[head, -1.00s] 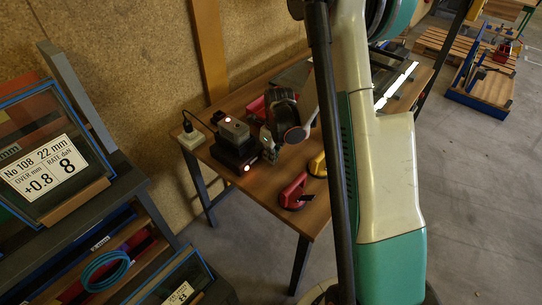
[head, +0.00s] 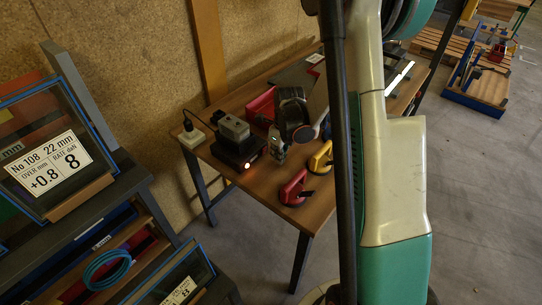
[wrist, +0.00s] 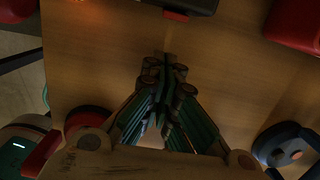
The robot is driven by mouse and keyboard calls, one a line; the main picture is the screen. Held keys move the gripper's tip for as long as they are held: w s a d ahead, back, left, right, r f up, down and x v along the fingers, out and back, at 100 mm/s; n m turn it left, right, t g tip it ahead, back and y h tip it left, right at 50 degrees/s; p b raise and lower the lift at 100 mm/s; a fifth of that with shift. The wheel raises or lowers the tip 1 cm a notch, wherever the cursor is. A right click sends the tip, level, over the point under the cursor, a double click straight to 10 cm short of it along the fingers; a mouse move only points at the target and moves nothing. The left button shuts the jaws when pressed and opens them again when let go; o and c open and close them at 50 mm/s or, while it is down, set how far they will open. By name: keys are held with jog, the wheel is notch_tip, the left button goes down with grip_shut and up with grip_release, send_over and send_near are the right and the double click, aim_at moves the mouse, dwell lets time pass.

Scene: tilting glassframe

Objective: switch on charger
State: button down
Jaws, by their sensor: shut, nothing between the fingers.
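The charger (head: 236,152) is a dark box on the wooden table in the head view, with a grey block (head: 233,129) seated on top. A small orange-white light (head: 247,166) glows low on its front. In the wrist view a dark box edge (wrist: 200,6) with a small red part (wrist: 175,15) shows at the top, likely the charger's front. My gripper (head: 276,146) is right of the charger in the head view, apparently apart from it. In the wrist view my gripper (wrist: 165,62) is shut and empty, its fingertips short of the red part.
A pale socket block (head: 191,138) with a black plug and cable sits left of the charger. Red (head: 293,190) and yellow (head: 320,158) handled tools lie on the table's front right. A rack with framed glass (head: 55,165) stands at left. Bare tabletop lies around my fingers.

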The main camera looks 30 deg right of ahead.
jog(key=s+d+r+p, duration=0.1)
jog(key=s+r+p, duration=0.3)
jog(key=r, duration=0.5)
jog(key=shift+d+r, duration=0.15)
jog(key=shift+d, duration=0.15)
jog(key=shift+a, duration=0.1)
